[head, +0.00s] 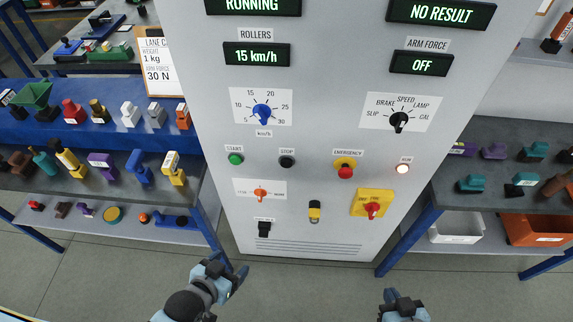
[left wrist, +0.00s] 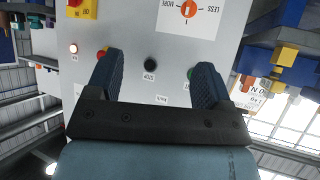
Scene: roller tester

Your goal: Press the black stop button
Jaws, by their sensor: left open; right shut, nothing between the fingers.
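The black stop button (head: 287,162) is on the grey control panel, between the green start button (head: 235,158) and the red emergency button (head: 345,172) on its yellow base. My left gripper (head: 230,266) is open and empty, low in the head view, below the stop button in the picture. In the left wrist view, the panel appears upside down and the stop button (left wrist: 151,65) shows between the two spread fingers, apart from them. My right gripper (head: 392,294) is shut and empty at the bottom edge of the head view, right of the panel's middle.
The panel also carries a blue speed knob (head: 262,112), a black selector (head: 398,121), an orange knob (head: 260,194) and a red switch on yellow (head: 372,209). Shelves with coloured parts (head: 100,165) stand left, and a bench with bins (head: 460,228) right. Floor before the panel is clear.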

